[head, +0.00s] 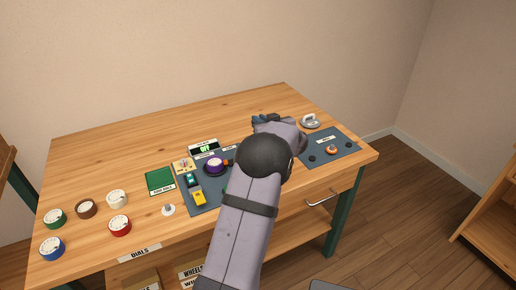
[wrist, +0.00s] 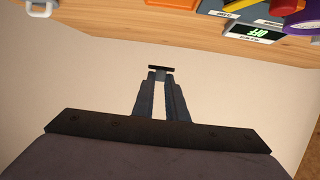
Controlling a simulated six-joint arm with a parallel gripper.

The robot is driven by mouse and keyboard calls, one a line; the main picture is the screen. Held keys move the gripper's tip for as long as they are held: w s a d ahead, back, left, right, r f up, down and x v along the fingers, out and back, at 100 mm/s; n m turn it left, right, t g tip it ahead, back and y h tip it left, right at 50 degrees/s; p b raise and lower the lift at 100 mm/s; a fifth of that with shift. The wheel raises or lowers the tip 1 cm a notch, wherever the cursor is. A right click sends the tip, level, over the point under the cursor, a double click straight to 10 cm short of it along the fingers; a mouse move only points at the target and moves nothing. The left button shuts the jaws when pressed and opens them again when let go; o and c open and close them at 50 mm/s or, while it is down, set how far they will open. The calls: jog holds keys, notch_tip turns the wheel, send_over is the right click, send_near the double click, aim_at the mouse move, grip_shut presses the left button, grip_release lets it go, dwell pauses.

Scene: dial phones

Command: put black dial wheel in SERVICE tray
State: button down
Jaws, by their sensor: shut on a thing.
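My gripper (wrist: 161,80) points away from the wrist camera with its two dark fingers close together. At its tips is a small, thin, dark piece (wrist: 160,69), seen nearly edge-on and wider than the fingers. It may be the black dial wheel, but its face does not show. In the head view my gripper (head: 265,119) is over the back right part of the table, mostly behind my arm, and the held piece cannot be made out there. I cannot read a SERVICE label on any tray; my arm hides part of the table.
Several coloured dials, including a red one (head: 120,225), stand at the table's left. A green tray (head: 160,180) is left of a dark mat with a purple dial (head: 214,165) and an OFF display (head: 205,148). Another dark mat (head: 340,137) lies at right. The back left is clear.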

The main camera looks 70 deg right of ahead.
jog(key=shift+s+f+b, duration=0.1)
jog(key=shift+f+b, duration=0.2)
jog(key=shift+f, duration=4.7)
jog(key=shift+f, duration=0.35)
